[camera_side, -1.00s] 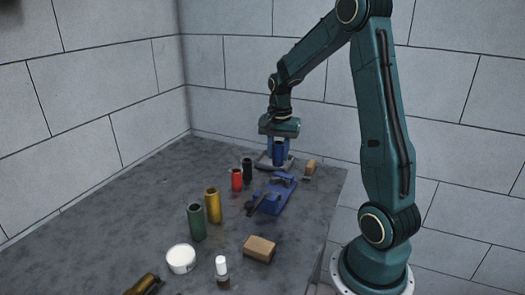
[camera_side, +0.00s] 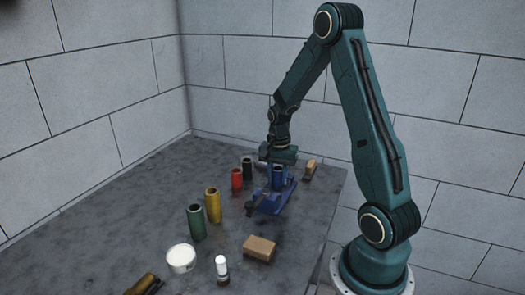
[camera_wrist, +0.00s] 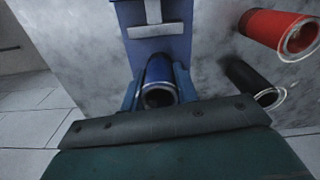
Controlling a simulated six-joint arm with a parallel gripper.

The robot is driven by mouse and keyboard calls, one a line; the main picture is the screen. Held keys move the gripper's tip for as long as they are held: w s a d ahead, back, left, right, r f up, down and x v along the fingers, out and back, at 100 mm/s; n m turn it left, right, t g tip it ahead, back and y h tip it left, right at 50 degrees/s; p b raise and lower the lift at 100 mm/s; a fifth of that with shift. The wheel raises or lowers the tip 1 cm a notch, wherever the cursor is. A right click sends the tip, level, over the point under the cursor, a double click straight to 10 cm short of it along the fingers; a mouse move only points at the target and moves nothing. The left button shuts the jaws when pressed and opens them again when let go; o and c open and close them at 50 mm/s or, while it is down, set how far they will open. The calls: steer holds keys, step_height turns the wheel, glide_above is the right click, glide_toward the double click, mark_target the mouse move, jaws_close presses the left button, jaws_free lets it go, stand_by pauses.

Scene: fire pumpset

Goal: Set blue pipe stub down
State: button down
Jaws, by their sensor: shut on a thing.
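The blue pipe stub (camera_wrist: 158,82) is upright between the fingers of my gripper (camera_wrist: 157,92) in the wrist view. In the side view my gripper (camera_side: 279,172) is shut on the same stub (camera_side: 278,178), low at the far end of the blue vise-like fixture (camera_side: 271,204). Part of this fixture also shows just beyond the stub in the wrist view (camera_wrist: 150,45). The stub's lower end is hidden, so I cannot tell whether it touches the fixture or the table.
A black pipe (camera_side: 247,168), a red pipe (camera_side: 237,180), a yellow pipe (camera_side: 213,205) and a green pipe (camera_side: 196,222) stand in a row to the left. A brush (camera_side: 310,169) is close on the right. A wooden block (camera_side: 259,248), white tub (camera_side: 181,258) and small bottle (camera_side: 221,269) stand nearer the camera.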

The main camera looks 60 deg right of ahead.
mark_target(278, 169)
steer(key=shift+f, duration=0.4)
steer(key=c, duration=1.1)
jaws_free()
steer(key=shift+o, duration=0.2)
steer(key=shift+r, duration=0.1)
step_height(278, 169, up, 12)
steer(key=shift+r, duration=0.1)
steer(key=shift+a, duration=0.1)
